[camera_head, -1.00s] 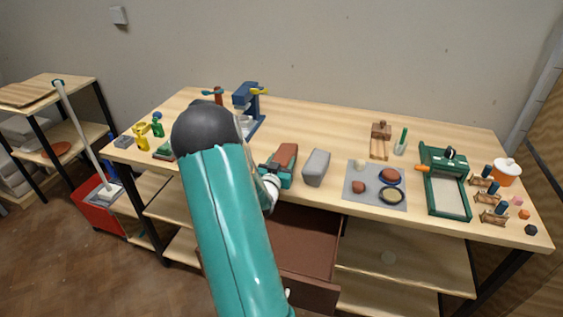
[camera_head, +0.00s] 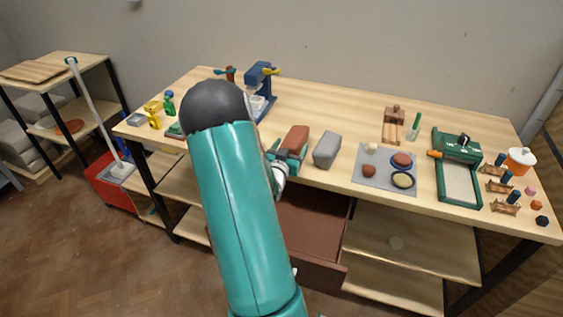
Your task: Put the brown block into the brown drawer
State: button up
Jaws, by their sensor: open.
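The brown block (camera_head: 296,137) lies on the wooden table near its front edge, partly hidden by my gripper. My gripper (camera_head: 287,154) is open at the near end of the block. Its teal fingers seem to be beside the block or just short of it; I cannot tell whether they touch it. The brown drawer (camera_head: 313,222) is pulled open below the table's front edge, under my gripper. Its inside looks empty where it shows, and my arm hides its left part.
A grey block (camera_head: 327,150) stands just right of the brown block. A grey mat (camera_head: 371,181) with several round pieces and a green framed tray (camera_head: 460,184) lie further right. A blue machine (camera_head: 261,88) stands behind. The table's back middle is clear.

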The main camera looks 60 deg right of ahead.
jog(key=s+a, duration=0.2)
jog(key=a, duration=0.9)
jog(key=w+a+r+n+t+y, duration=0.1)
jog(key=w+a+r+t+y, duration=0.1)
jog(key=w+a+y, duration=0.3)
jog(key=w+a+r+n+t+y, duration=0.1)
jog(key=w+a+r+t, duration=0.2)
jog(key=w, duration=0.4)
jog(key=w+a+r+n+t+y, duration=0.1)
jog(key=w+a+r+n+y, duration=0.15)
jog(key=a, duration=0.45)
jog(key=w+a+r+n+t+y, duration=0.1)
jog(key=w+a+n+y, duration=0.15)
jog(key=a, duration=0.45)
jog(key=s+a+r+n+g+y, duration=0.1)
jog(key=s+a+r+n+y, duration=0.2)
jog(key=a, duration=0.6)
jog(key=s+a+r+n+g+y, duration=0.1)
jog(key=s+a+r+n+y, duration=0.2)
jog(key=a, duration=0.6)
jog(key=shift+s+a+r+n+y, duration=0.3)
jog(key=shift+s+r+n+y, duration=0.1)
jog(key=shift+s+r, duration=0.25)
jog(key=shift+o, duration=0.5)
jog(key=s+a+r+n+g, duration=0.1)
jog(key=s+a+n+g, duration=0.1)
jog(key=s, duration=0.6)
jog(key=shift+a+r, duration=0.4)
jog(key=shift+a, duration=0.3)
jog(key=shift+w+d, duration=0.1)
